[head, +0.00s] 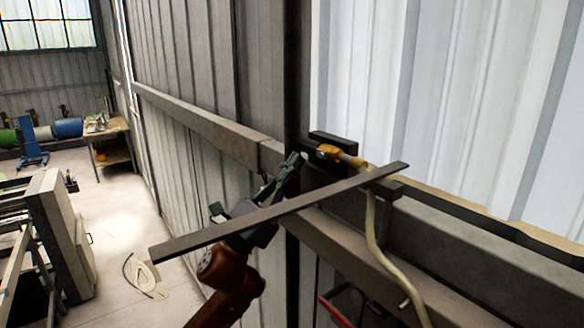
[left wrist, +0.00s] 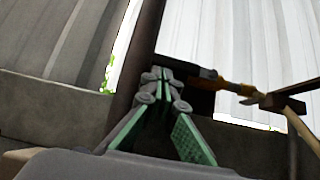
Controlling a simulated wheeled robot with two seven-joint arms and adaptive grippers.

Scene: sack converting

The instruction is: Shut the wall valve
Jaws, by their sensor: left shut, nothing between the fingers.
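The wall valve (head: 330,151) is a small yellow-orange fitting on a dark mount beside the dark post, with a pale hose (head: 372,235) hanging from its right end. It also shows in the left wrist view (left wrist: 236,89), right of my fingers. My left gripper (head: 298,160) has green fingers, shut and empty, with the tips just left of the valve and seemingly apart from it. A long dark flat bar (head: 280,208) crosses in front of my left arm and below the valve; I cannot tell whether it joins the valve. My right gripper is not in view.
A horizontal beam (head: 205,125) runs along the corrugated wall, and a dark post (head: 297,80) stands close to my left fingers. A red part (head: 336,312) shows low at the bottom edge. A workbench (head: 112,145) stands far left; the floor between is mostly clear.

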